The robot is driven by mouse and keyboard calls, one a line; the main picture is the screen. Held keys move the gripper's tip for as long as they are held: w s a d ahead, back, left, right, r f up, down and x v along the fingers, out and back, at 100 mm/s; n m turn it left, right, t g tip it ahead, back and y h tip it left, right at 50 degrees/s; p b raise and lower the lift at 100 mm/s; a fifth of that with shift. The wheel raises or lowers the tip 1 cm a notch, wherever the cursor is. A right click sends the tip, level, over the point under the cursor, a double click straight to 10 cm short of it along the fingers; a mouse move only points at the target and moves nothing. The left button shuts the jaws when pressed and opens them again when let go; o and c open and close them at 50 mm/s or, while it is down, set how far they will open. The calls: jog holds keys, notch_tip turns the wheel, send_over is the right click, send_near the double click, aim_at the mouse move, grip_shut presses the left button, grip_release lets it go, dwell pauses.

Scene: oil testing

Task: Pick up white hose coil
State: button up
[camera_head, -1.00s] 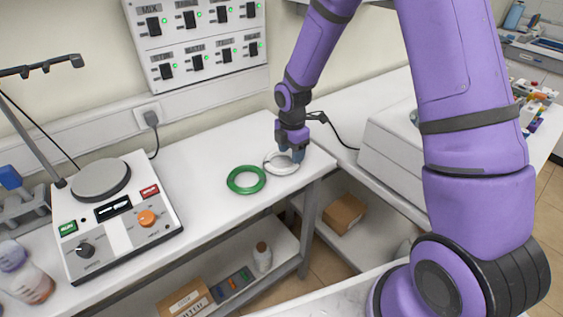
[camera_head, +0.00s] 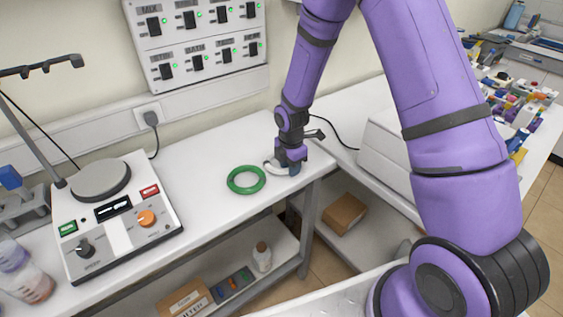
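The white hose coil (camera_head: 272,167) lies near the right end of the white bench, just right of the green hose coil. My gripper (camera_head: 289,169) is down at the coil's right side and covers much of it. Only the coil's left part shows clearly. The fingertips are at about bench height, but I cannot tell whether they are open or shut on the coil.
The green hose coil (camera_head: 246,180) lies close to the left of my gripper. A hotplate stirrer (camera_head: 122,214) stands further left on the bench (camera_head: 203,160). A power cable runs behind my wrist. A white boxy device (camera_head: 385,150) stands on the right-hand counter.

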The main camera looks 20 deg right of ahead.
jog(key=c, duration=0.5)
jog(key=shift+r, duration=0.75)
notch_tip(320, 180, up, 2)
jog(key=shift+r, duration=0.1)
jog(key=s, duration=0.5)
jog(key=s+r, duration=0.1)
jog(key=s, duration=1)
jog(key=shift+d+r, duration=0.1)
jog(key=shift+r, duration=0.05)
